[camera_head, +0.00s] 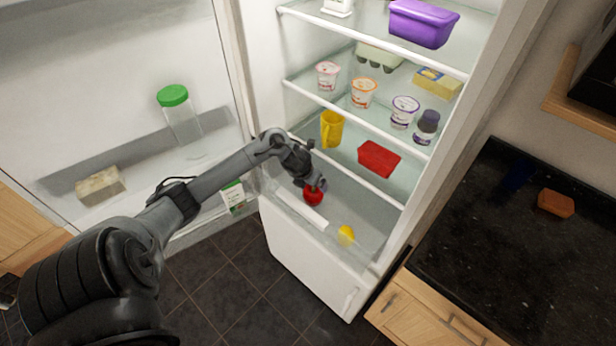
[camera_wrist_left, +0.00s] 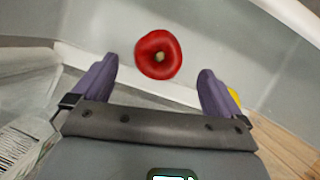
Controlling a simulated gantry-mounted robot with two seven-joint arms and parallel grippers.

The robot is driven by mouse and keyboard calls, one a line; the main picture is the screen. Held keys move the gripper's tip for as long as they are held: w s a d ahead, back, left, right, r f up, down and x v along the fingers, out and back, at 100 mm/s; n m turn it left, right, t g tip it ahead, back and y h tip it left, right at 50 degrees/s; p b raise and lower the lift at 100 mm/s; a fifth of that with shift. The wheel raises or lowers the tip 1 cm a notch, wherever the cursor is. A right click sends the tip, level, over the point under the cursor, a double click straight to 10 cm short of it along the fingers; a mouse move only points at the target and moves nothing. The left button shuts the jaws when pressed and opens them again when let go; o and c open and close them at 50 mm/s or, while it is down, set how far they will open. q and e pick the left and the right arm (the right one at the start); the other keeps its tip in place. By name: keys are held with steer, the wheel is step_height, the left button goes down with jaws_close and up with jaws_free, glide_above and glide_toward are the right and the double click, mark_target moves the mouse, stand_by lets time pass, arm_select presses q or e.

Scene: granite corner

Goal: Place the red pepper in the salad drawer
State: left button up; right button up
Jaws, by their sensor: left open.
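The red pepper (camera_head: 313,196) lies in the salad drawer (camera_head: 372,238) at the bottom of the open fridge. In the left wrist view the pepper (camera_wrist_left: 159,55) sits beyond the fingertips, in line with the gap between them, its stem facing the camera. My left gripper (camera_head: 318,184) reaches into the drawer just over the pepper. Its purple fingers (camera_wrist_left: 157,72) are spread and nothing is held between them. Whether a finger touches the pepper cannot be told in the head view. My right gripper is not in view.
A yellow item (camera_head: 346,235) lies in the drawer to the right of the pepper. Shelves above hold a yellow mug (camera_head: 332,128), a red tub (camera_head: 378,158) and several cups. The open fridge door (camera_head: 110,90) is at left. A dark counter (camera_head: 480,240) is at right.

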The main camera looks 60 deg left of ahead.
arm_select(q)
steer(key=v, duration=0.3)
steer(key=shift+s+r, duration=0.1)
steer(key=shift+r, duration=0.05)
stand_by(0.3)
steer(key=shift+r, duration=0.1)
